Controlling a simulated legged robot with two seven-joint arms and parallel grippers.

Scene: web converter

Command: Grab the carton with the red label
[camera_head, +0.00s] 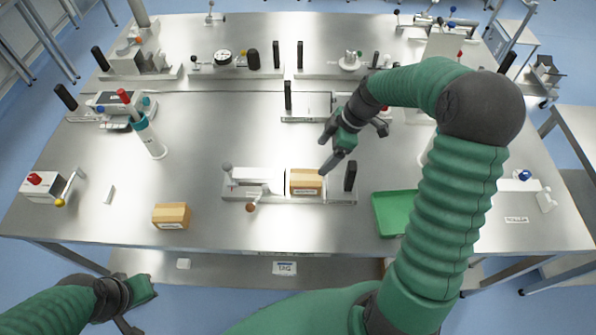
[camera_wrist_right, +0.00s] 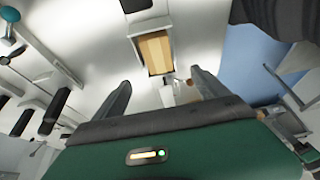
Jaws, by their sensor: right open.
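One tan carton (camera_head: 306,182) lies in a metal fixture at the middle front of the table. It also shows in the right wrist view (camera_wrist_right: 156,52), beyond the fingertips. A second tan carton (camera_head: 171,215) lies on the bare table further left. Both show a pale label strip in the head view; I cannot make out a red label on either. My right gripper (camera_head: 324,157) is open and empty, above and just behind the carton in the fixture. In the wrist view its fingers (camera_wrist_right: 160,78) are apart. My left gripper (camera_head: 136,302) is low at the front left, its jaws unclear.
A green tray (camera_head: 393,213) lies right of the fixture (camera_head: 340,197). A white tube with a teal collar (camera_head: 150,140) leans at the left.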

